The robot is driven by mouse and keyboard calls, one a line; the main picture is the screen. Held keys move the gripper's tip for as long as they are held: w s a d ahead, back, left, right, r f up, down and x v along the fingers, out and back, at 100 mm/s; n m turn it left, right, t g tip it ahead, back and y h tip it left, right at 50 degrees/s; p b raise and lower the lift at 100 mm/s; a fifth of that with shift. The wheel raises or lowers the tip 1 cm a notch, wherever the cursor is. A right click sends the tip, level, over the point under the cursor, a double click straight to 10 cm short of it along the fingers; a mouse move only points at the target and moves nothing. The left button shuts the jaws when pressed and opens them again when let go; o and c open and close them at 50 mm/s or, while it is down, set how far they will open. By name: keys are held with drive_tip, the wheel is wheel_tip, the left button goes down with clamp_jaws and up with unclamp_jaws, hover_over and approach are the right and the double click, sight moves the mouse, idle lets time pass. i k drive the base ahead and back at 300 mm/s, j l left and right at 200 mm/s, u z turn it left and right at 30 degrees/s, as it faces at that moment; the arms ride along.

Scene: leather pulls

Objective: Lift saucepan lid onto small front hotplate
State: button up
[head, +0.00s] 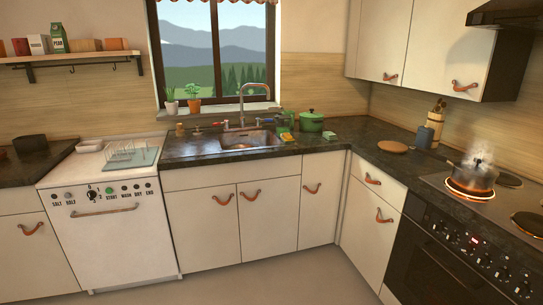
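A dark saucepan (470,178) stands on a glowing orange hotplate (459,190) at the right, and steam rises from it. I cannot make out whether a lid sits on it; no separate saucepan lid is clearly visible. Another hotplate (528,222) with a reddish rim lies nearer the front, partly cut off by the right picture edge. A darker hotplate (508,180) lies behind, to the right of the pan. My gripper is not in view.
A green lidded pot (311,121) stands right of the sink (248,139). A round wooden board (393,147) and a utensil holder (434,128) stand left of the stove. The floor (250,285) in front is clear.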

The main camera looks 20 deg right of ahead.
sight(477, 171)
drive_tip(key=i+j+z, duration=0.1)
drive_tip(key=i+z, duration=0.3)
drive_tip(key=i+j+z, duration=0.2)
drive_tip(key=i+z, duration=0.2)
drive_tip(key=i+j+z, duration=0.6)
drive_tip(key=z, duration=0.2)
